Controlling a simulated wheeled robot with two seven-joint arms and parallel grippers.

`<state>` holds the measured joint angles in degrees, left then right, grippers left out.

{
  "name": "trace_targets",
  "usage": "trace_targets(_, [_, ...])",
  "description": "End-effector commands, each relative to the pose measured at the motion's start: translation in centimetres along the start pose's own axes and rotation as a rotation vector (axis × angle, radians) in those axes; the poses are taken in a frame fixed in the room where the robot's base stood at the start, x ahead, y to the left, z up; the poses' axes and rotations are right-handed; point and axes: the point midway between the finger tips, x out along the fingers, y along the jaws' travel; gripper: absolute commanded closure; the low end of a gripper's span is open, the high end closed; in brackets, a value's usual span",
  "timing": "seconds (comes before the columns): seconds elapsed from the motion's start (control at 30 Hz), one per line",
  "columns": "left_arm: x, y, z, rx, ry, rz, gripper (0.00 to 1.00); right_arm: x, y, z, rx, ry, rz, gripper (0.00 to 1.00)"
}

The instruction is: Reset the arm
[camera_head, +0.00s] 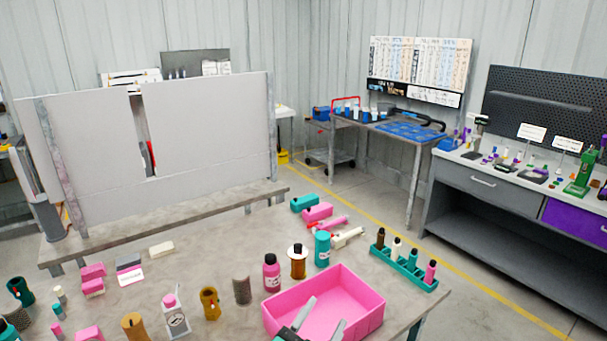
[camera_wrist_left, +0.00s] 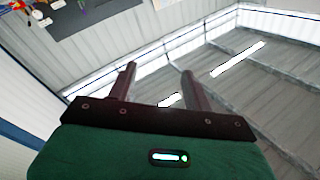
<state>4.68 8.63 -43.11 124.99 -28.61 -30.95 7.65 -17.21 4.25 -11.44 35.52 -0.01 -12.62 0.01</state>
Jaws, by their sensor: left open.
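My left gripper (camera_head: 322,318) shows at the bottom edge of the head view, in front of or over a pink bin (camera_head: 372,318). Its two grey fingers are apart, with nothing between them. In the left wrist view my left gripper (camera_wrist_left: 158,80) also shows open and empty, with the fingers spread against the wall and ceiling. Most of my left arm is out of the head view. My right gripper is in neither view.
The grey table (camera_head: 215,255) holds a pink bottle (camera_head: 271,273), an amber bottle (camera_head: 298,262), a teal cylinder (camera_head: 322,249) and a teal rack (camera_head: 403,268) near the bin. Several small parts crowd the front left. A tall grey panel (camera_head: 210,125) stands at the back.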

Motion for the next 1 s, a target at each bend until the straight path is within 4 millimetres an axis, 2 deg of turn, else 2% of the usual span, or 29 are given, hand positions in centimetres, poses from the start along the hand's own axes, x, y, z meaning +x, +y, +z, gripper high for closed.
trace_targets(0.03, [-1.4, -1.1, 2.8, -0.052, -0.112, -0.026, 0.49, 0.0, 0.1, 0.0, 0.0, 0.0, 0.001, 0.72])
trace_targets(0.17, [-6.0, -3.4, 9.8, -0.172, -0.408, -0.075, 0.49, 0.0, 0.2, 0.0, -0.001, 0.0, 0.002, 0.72])
trace_targets(0.2, [-7.8, -3.8, 11.8, -0.207, -0.499, -0.083, 0.49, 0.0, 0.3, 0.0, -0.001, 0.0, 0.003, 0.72])
trace_targets(0.27, [-10.8, -4.2, 14.6, -0.259, -0.634, -0.092, 0.49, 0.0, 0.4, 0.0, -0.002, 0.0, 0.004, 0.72])
trace_targets(0.3, [-13.0, -4.3, 16.2, -0.292, -0.721, -0.095, 0.49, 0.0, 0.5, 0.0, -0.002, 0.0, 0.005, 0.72])
trace_targets(0.4, [-18.3, -4.3, 19.3, -0.363, -0.916, -0.092, 0.49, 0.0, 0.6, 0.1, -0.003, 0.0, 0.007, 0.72])
trace_targets(0.6, [-26.8, -3.8, 22.2, -0.46, -1.192, -0.069, 0.49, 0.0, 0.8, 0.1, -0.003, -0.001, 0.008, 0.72])
trace_targets(0.83, [-34.7, -3.0, 22.9, -0.541, -1.427, -0.031, 0.49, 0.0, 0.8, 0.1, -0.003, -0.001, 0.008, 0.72])
trace_targets(0.87, [-35.5, -2.9, 23.0, -0.549, -1.452, -0.025, 0.49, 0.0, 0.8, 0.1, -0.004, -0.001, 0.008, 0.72])
trace_targets(0.9, [-34.8, -2.5, 24.3, -0.546, -1.447, -0.023, 0.49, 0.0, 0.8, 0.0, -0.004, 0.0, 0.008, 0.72])
trace_targets(1.0, [-34.4, -1.6, 26.7, -0.546, -1.452, -0.02, 0.49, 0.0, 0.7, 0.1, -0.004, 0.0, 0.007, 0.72])
